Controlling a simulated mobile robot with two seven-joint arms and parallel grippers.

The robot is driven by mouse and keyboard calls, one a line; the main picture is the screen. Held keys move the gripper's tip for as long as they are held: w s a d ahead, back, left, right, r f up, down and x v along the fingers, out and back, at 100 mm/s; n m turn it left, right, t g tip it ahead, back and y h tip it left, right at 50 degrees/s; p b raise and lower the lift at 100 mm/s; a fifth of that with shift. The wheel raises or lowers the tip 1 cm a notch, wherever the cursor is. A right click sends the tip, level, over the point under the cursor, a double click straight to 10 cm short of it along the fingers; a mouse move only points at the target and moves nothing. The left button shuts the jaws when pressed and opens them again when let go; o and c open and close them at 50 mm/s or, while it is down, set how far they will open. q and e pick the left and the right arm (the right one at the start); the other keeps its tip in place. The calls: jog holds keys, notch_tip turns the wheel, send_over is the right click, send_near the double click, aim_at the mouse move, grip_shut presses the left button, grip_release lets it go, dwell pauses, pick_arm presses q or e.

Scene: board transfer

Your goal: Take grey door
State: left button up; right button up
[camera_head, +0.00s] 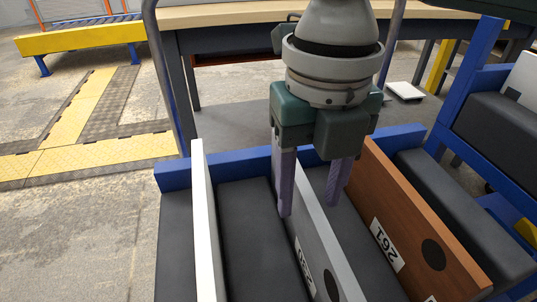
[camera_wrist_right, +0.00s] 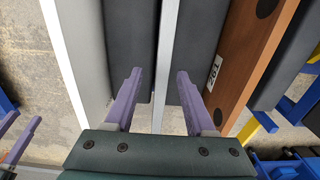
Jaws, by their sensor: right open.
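The grey door (camera_head: 316,232) is a thin grey board standing on edge between a white board and a brown board, with a black-and-white label and a dark round spot near its front end. My right gripper (camera_head: 312,200) is open above the rack, its two purple fingers apart on either side of the grey door's top edge. The right wrist view shows the grey door (camera_wrist_right: 166,60) as a narrow strip running between the open fingers, with gaps to both. Purple finger parts, apparently of my left gripper (camera_wrist_right: 16,135), show at that view's left edge; their opening is unclear.
The white board (camera_head: 203,215) stands to the left and the brown board (camera_head: 405,205) with label 261 to the right. Dark padded slots separate the boards. A blue rack rail (camera_head: 172,174) runs behind. A wooden-topped table (camera_head: 215,14) stands farther back. Open floor lies left.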

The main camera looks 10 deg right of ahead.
aim_at(307, 217)
jog(key=f+b, duration=0.1)
jog(key=f, duration=0.1)
jog(key=f+b, duration=0.1)
jog(key=f, duration=0.2)
jog(key=shift+w+d+f, duration=0.2)
jog(key=shift+c, duration=0.3)
grip_shut()
jog(key=shift+r, duration=0.1)
dwell(0.8)
